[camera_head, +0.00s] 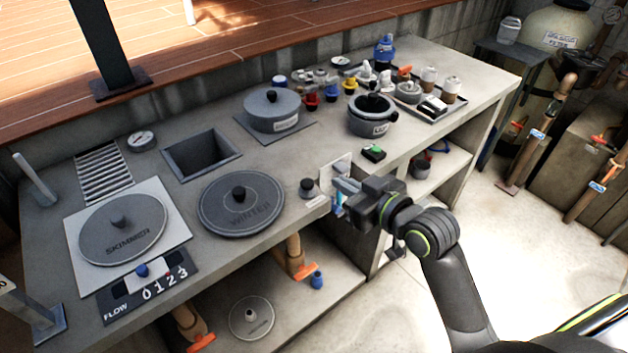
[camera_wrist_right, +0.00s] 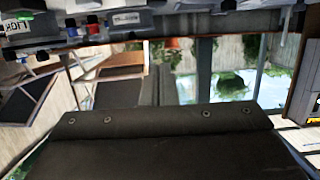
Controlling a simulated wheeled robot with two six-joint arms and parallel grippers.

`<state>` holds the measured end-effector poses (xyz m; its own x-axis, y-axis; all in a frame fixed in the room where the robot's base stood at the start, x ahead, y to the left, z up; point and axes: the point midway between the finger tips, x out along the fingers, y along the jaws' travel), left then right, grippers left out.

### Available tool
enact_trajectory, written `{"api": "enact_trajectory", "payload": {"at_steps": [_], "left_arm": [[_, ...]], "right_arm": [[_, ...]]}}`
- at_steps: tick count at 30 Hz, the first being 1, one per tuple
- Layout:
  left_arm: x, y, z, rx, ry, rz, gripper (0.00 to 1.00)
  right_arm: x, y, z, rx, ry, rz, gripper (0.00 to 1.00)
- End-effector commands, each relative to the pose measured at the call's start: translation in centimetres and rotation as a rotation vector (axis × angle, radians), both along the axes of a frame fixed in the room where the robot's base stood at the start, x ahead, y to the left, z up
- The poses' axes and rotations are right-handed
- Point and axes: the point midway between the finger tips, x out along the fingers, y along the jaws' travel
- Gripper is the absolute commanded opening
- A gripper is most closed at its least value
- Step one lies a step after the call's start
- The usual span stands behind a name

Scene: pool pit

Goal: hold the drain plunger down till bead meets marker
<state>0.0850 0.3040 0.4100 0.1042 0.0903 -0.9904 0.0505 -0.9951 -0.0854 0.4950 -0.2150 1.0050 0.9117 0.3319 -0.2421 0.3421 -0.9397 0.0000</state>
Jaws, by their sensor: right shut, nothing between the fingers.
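A short dark knob (camera_head: 307,186) on a grey base, with a small pale label beside it, stands at the counter's front edge; it looks like the drain plunger. My right gripper (camera_head: 338,194) is shut and empty just right of it, apart from the knob, by the counter edge and a pale plate. The dark flow panel (camera_head: 150,287), marked 0 1 2 3, lies at front left. Its blue bead (camera_head: 141,270) sits near the 0 end, left of a small red marker (camera_head: 183,272). The right wrist view shows mainly dark gripper housing (camera_wrist_right: 160,140). My left gripper is out of view.
The counter (camera_head: 215,255) carries a skimmer lid (camera_head: 122,228), a winter lid (camera_head: 240,203), an open square well (camera_head: 201,155) and a green button box (camera_head: 374,153). Pots and small bottles crowd the back right. Open shelves lie below the front edge.

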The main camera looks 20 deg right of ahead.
Motion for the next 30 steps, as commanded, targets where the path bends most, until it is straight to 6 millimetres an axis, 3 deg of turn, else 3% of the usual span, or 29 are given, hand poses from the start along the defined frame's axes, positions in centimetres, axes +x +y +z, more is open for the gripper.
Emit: {"api": "enact_trajectory", "payload": {"at_steps": [8, 22, 24, 30], "left_arm": [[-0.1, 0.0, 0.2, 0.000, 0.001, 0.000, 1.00], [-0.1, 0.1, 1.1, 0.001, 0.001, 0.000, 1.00], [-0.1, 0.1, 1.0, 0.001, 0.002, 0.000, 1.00], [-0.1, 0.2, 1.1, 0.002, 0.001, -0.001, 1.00]], "right_arm": [[2.0, 0.7, -0.5, 0.004, 0.001, -0.001, 0.00], [9.5, 3.5, -2.4, 0.001, 0.001, 0.000, 0.00], [9.1, 3.3, -4.1, 0.002, 0.007, -0.001, 0.00], [9.1, 3.3, -6.1, 0.000, 0.002, -0.001, 0.00]]}}
